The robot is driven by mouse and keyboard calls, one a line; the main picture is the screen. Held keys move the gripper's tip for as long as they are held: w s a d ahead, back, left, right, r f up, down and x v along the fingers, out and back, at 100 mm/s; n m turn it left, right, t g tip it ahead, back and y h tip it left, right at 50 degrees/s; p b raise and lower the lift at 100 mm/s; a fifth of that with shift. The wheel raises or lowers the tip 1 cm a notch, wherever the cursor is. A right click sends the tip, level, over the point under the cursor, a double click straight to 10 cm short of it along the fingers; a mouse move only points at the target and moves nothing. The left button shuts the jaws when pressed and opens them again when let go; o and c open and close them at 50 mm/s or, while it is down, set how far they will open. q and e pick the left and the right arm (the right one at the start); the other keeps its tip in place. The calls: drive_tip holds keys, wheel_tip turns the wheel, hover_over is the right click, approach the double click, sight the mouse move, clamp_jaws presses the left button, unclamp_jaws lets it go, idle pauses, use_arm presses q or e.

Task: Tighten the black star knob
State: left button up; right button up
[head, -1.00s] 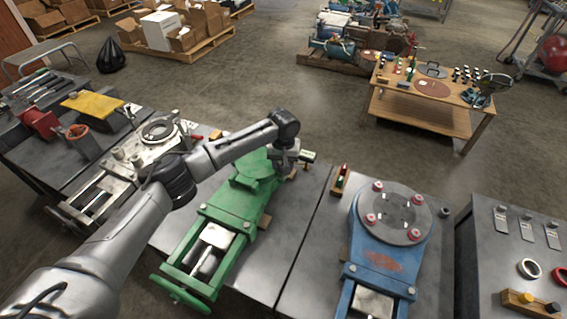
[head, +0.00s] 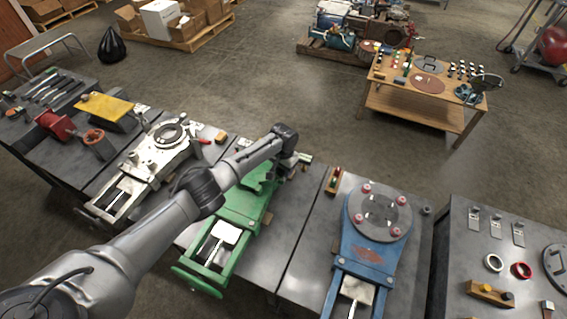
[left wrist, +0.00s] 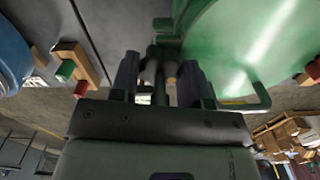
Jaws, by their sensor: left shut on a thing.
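My left gripper (head: 284,172) is low at the back right corner of the green machine (head: 240,210). In the left wrist view, its two fingers (left wrist: 158,78) are closed around a dark, narrow part beside the green casting (left wrist: 245,45). This part sits where the black star knob would be, but the fingers and shadow hide its shape, so I cannot make out star points. In the head view the wrist hides it. My right gripper is in neither view.
A blue machine (head: 362,250) with a round plate stands right of the green one. Between them is a wooden block (head: 333,182) with coloured pieces, also in the left wrist view (left wrist: 82,62). A pale metal machine (head: 150,165) stands to the left.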

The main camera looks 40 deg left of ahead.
use_arm(q)
drive_tip(key=m, duration=0.5)
drive_tip(key=shift+m+p, duration=0.3)
drive_tip(key=shift+p, duration=0.05)
drive_tip(key=m, duration=0.3)
drive_tip(key=shift+m, duration=0.6)
drive_tip(key=o, duration=0.9)
